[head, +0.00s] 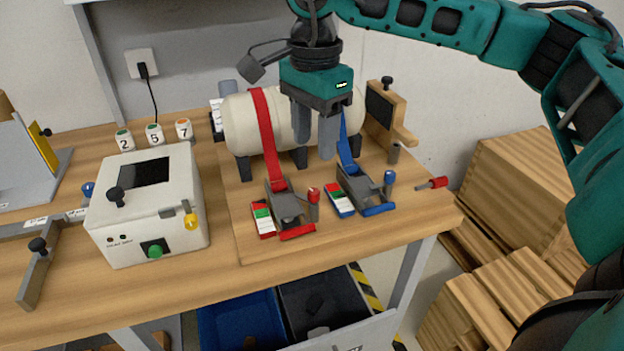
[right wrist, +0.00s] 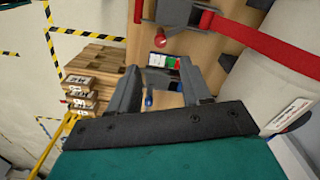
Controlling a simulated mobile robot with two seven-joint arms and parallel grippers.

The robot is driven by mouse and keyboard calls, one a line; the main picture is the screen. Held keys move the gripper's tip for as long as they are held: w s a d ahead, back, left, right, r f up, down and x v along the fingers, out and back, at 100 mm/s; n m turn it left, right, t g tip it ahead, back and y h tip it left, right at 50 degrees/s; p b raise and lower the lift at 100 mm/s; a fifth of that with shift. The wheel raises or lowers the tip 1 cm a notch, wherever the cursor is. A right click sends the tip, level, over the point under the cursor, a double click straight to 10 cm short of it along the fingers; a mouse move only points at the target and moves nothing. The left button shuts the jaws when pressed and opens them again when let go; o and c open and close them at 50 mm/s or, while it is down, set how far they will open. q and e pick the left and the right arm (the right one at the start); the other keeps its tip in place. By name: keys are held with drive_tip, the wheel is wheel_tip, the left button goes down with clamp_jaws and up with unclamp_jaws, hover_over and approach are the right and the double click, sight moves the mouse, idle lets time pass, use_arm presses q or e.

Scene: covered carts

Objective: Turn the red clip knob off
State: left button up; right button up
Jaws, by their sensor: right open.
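The red clip (head: 290,208) sits on the wooden board at the end of a red strap (head: 264,135). Its red knob (head: 313,195) stands up on its right side. A coloured label (head: 263,221) lies left of it. In the right wrist view the red knob (right wrist: 162,41) shows near the top, above the fingers. My right gripper (head: 314,148) points down, open and empty, in front of the white cylinder, above and behind the red and blue clips. It touches neither knob. Its spread fingers also show in the right wrist view (right wrist: 160,88). My left gripper is out of view.
A blue clip (head: 367,192) with a blue knob (head: 389,178) stands just right of the red one. A white cylinder (head: 240,122) lies behind. A white control box (head: 148,225) stands left. A red-handled pin (head: 438,183) juts out at the right edge.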

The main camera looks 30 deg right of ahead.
sight(314, 191)
wheel_tip(314, 191, down, 10)
drive_tip(key=shift+r, duration=0.2)
drive_tip(key=shift+c, duration=0.2)
clamp_jaws()
idle(0.3)
